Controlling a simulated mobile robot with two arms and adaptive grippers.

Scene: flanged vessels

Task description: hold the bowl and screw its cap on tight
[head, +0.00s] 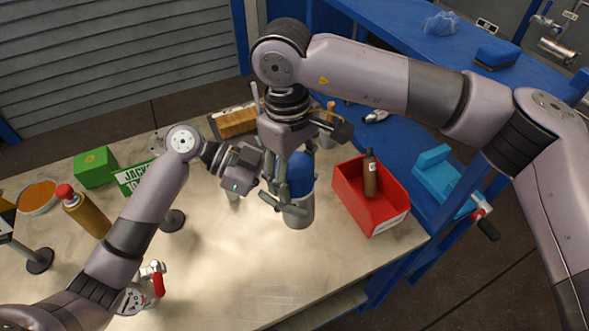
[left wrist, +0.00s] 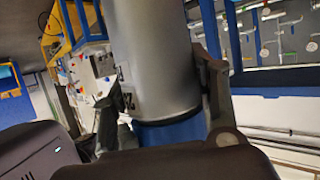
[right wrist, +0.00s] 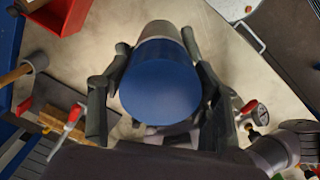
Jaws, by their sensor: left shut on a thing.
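The bowl (head: 301,213) is a grey metallic cylinder standing upright on the table, with a blue cap (head: 301,172) on its top. The cap is a round blue disc in the right wrist view (right wrist: 160,85). My left gripper (head: 287,203) is shut on the bowl from the left. Its fingers lie on both sides of the grey wall (left wrist: 160,65) in the left wrist view, near the blue part. My right gripper (right wrist: 155,52) is above the cap, fingers spread on either side of it, with a gap on the left. Whether the cap is fully seated is hidden.
A red bin (head: 371,206) with a brown bottle (head: 370,174) stands just right of the bowl. A wooden block (head: 238,121) lies behind the grippers. A green box (head: 95,167) and a red-capped bottle (head: 84,212) are at left.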

